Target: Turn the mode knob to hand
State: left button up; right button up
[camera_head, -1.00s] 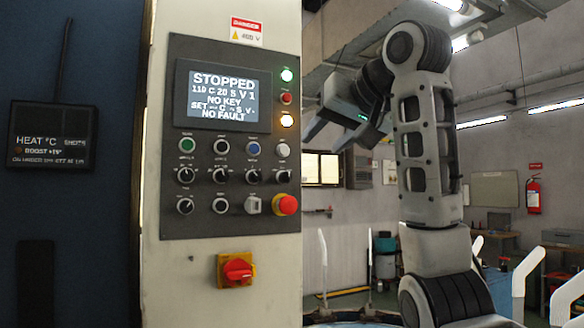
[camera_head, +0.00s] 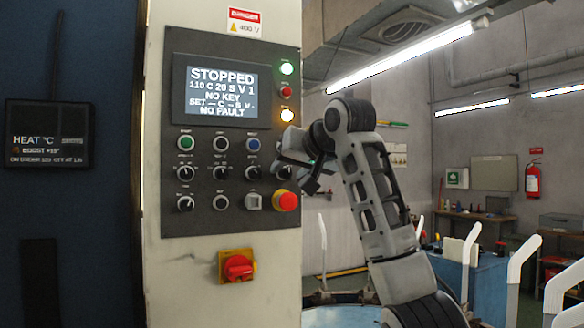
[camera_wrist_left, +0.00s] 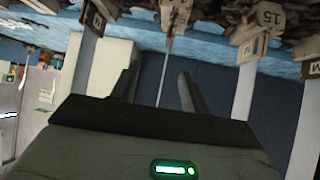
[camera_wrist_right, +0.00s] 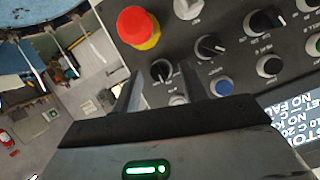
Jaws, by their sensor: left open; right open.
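The grey control panel (camera_head: 235,222) carries several black knobs in two rows under a screen (camera_head: 222,92) reading STOPPED and NO KEY. Knob labels are too small to read in the head view, so I cannot tell which is the mode knob. My right gripper (camera_head: 284,160) is open at the panel's right side, partly hiding the rightmost knob of the upper knob row. In the right wrist view that knob (camera_wrist_right: 162,69) appears between the fingertips (camera_wrist_right: 160,76); contact cannot be told. My left gripper (camera_wrist_left: 157,82) is open and empty, away from the panel, outside the head view.
The red emergency stop (camera_head: 286,201) sits just below my right gripper. Lit lamps (camera_head: 287,68) are above it. A red rotary switch (camera_head: 238,268) is below the panel. Numbered boards (camera_wrist_left: 253,48) show near my left gripper.

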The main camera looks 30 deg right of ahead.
jog(key=shift+c, duration=0.3)
grip_shut()
jog(key=shift+n, duration=0.3)
jog(key=shift+a+n+h, duration=0.2)
jog(key=shift+n+h, duration=0.9)
jog(key=shift+n, duration=0.1)
jog(key=shift+a+f+n+h, duration=0.15)
jog(key=shift+n+h, duration=0.85)
jog(key=shift+n, duration=0.5)
jog(key=shift+o, duration=0.3)
grip_release()
